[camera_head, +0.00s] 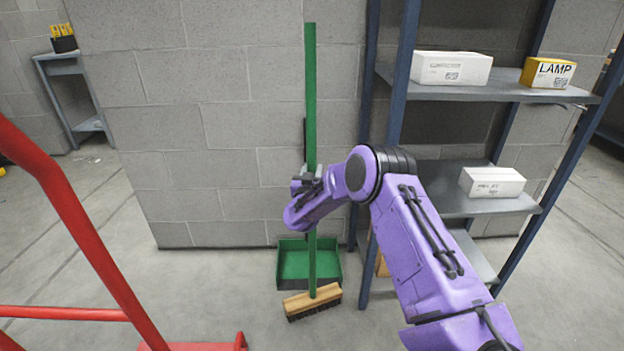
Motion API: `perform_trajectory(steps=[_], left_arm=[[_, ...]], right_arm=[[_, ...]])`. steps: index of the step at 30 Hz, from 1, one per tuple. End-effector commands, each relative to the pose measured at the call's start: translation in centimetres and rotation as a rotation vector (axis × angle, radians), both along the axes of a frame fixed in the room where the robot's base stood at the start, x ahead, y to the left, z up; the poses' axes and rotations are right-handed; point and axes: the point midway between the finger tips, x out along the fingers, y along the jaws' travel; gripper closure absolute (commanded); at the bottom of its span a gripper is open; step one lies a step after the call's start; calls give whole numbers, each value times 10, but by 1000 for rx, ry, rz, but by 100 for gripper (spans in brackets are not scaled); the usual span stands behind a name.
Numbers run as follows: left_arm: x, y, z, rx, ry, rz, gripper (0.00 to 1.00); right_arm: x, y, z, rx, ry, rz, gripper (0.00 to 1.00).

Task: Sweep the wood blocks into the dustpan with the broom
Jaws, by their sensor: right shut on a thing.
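The broom has a long green handle (311,95) and a wooden head with dark bristles (312,299). It stands nearly upright in front of the grey block wall. My right gripper (309,184) is shut on the broom's handle at about mid-height. The green dustpan (293,264) is on the floor by the wall, just behind the broom head, and the handle covers part of it. A dark upright piece shows behind the handle above the pan. I see no loose wood blocks for certain. My left gripper is not in view.
A blue-framed shelf (463,90) with white boxes (451,68) and a yellow LAMP box (547,73) stands close on the right. A red metal frame (75,225) is at the left front. A side table (66,68) stands far left.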

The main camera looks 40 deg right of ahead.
Motion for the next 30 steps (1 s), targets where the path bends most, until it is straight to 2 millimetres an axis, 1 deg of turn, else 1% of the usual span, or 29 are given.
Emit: perform_trajectory(steps=[1,24,30], left_arm=[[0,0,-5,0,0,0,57],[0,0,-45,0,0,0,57],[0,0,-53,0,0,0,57]], right_arm=[[4,-2,0,-2,-6,-1,100],[44,-36,0,-3,-8,0,100],[52,-43,1,-3,-5,0,100]])
